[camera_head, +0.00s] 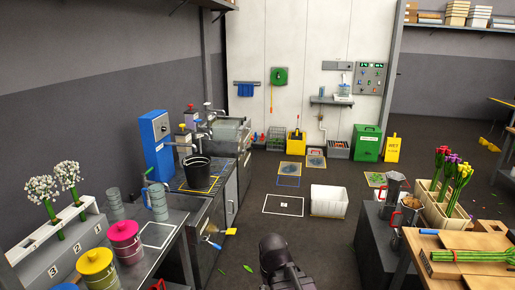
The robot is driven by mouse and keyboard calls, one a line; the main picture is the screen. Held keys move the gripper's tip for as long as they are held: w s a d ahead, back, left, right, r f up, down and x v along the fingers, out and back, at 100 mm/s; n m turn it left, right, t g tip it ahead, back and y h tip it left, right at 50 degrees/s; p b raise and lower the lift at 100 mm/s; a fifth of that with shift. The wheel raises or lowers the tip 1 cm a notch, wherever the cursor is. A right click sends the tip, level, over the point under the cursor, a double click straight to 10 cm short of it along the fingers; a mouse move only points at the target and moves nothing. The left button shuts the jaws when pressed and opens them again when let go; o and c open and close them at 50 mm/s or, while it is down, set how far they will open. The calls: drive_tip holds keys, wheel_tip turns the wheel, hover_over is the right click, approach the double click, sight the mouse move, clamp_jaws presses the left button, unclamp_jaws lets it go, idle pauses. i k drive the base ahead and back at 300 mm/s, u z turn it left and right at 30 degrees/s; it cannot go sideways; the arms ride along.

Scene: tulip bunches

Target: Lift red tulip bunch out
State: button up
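The red tulip bunch (441,158) stands upright at the right, its green stems going down into a cream slotted holder (458,224). A purple bunch (451,160) and a yellow bunch (464,172) stand close beside it to the right, partly overlapping in this view. The lower ends of the stems are hidden by the holder. A dark rounded part of my arm shows at the bottom middle, well to the left of the tulips. My gripper's fingers do not show.
Metal jugs (395,194) stand just left of the holder. A wooden tray with green stems (472,256) lies in front of it. A white crate (328,201) stands on the floor. A bench with a black bucket (197,173) is at left. The middle floor is mostly clear.

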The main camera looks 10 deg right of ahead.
sight(440, 152)
drive_tip(key=z, duration=0.15)
drive_tip(key=i, duration=1.65)
drive_tip(key=z, duration=0.55)
drive_tip(key=i, duration=0.75)
drive_tip(key=z, duration=0.85)
drive_tip(key=i, duration=1)
drive_tip(key=z, duration=0.45)
